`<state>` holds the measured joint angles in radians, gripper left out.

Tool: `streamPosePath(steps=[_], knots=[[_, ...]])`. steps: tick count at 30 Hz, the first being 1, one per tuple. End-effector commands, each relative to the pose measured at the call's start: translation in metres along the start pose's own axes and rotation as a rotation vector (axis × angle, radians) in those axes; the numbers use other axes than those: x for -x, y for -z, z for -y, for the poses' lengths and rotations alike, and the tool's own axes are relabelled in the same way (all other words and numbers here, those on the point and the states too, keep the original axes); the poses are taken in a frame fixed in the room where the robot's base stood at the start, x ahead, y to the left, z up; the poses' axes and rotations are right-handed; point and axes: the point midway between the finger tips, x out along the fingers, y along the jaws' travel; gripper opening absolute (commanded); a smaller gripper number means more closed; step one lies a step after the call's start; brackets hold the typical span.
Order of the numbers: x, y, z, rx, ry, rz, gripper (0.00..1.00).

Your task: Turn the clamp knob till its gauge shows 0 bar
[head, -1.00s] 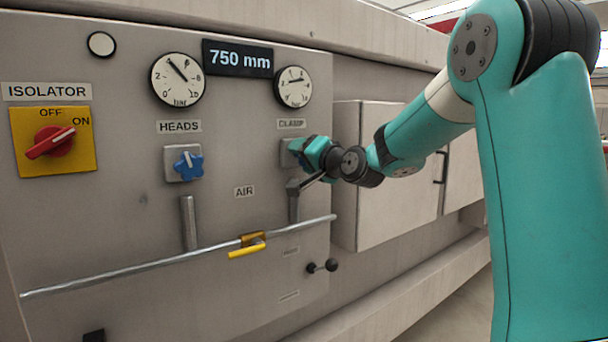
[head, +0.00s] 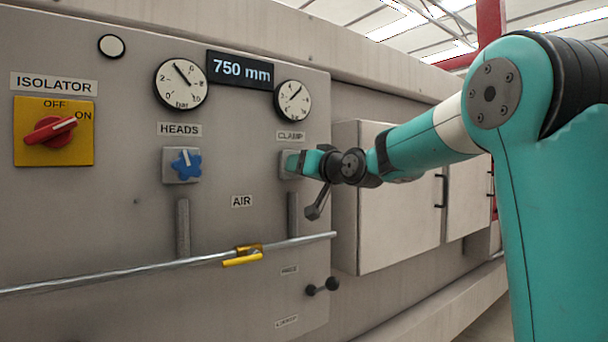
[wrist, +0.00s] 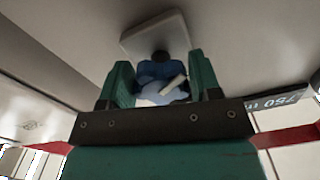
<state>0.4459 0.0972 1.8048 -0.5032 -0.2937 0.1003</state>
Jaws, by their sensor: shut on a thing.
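The clamp knob (wrist: 157,72) is blue with a pale pointer mark and sits on a square plate. It shows between my two green fingers in the wrist view. My gripper (wrist: 160,80) is shut on it. In the head view my gripper (head: 298,163) reaches in from the right at the panel, below the CLAMP label (head: 291,136), and hides the knob. The clamp gauge (head: 293,101) is a round white dial above that label. Its needle points to the upper right, above the low end of the scale; the exact reading is too small to tell.
The HEADS knob (head: 182,165) and its gauge (head: 181,84) are to the left, with the red isolator switch (head: 50,130) farther left. A metal rail (head: 150,270) with a yellow AIR lever (head: 242,259) runs below. A pale cabinet (head: 390,200) stands to the right.

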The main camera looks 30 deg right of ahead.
Motion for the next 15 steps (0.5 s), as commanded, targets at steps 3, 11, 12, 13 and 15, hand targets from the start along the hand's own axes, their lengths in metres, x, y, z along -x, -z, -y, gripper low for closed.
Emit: streamPosePath(steps=[3, 11, 12, 13, 15], knots=[[-0.0002, -0.0024, -0.0005, 0.009, 0.0, 0.005, 0.34], [-0.0002, -0.0021, -0.0005, 0.012, -0.001, 0.006, 0.34], [-0.0002, -0.0021, -0.0005, 0.012, -0.001, 0.006, 0.34], [-0.0002, -0.0021, -0.0005, 0.012, -0.001, 0.006, 0.34], [-0.0002, -0.0021, -0.0005, 0.012, -0.001, 0.006, 0.69]])
